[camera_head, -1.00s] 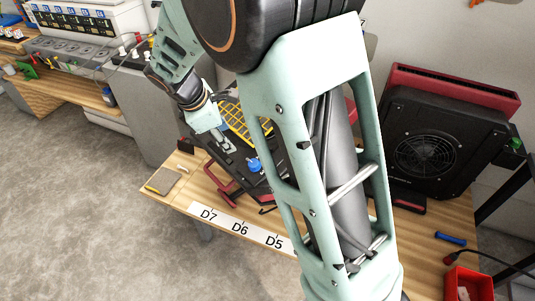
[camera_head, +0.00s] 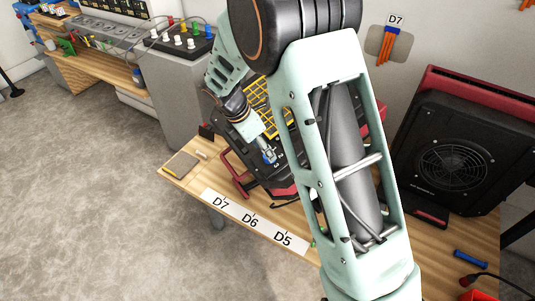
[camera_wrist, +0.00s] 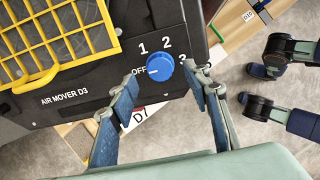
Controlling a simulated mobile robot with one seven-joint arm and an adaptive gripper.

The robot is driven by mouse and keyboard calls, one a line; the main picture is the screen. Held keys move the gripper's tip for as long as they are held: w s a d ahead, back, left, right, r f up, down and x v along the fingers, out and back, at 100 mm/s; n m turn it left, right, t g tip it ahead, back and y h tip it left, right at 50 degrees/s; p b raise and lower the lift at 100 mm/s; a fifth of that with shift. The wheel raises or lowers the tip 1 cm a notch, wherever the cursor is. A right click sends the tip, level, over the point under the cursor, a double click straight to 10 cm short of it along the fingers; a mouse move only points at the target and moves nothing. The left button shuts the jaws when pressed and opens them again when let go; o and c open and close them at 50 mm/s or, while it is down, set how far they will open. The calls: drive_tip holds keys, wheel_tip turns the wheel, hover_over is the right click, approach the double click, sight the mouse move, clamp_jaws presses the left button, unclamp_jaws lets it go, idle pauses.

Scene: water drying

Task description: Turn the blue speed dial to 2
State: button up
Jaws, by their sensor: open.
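The blue speed dial (camera_wrist: 160,66) sits on a black panel marked OFF, 1, 2 and 3. Its pale mark points left, toward OFF. The panel belongs to the air mover D3 (camera_wrist: 98,82), which has a yellow grille (camera_wrist: 58,40). In the wrist view my gripper (camera_wrist: 162,75) is open, one finger on either side of the dial and a little below it, with gaps showing. In the head view the blue dial (camera_head: 270,157) is partly hidden by my gripper (camera_head: 266,147).
The air mover stands on a wooden table (camera_head: 270,229) with a D7, D6, D5 label strip (camera_head: 252,222) along the front. A black fan unit (camera_head: 450,155) stands to the right. A grey pad (camera_head: 181,164) lies at the left corner.

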drive_tip(key=shift+x, duration=1.85)
drive_tip(key=c, duration=1.2)
drive_tip(key=shift+o, duration=0.2)
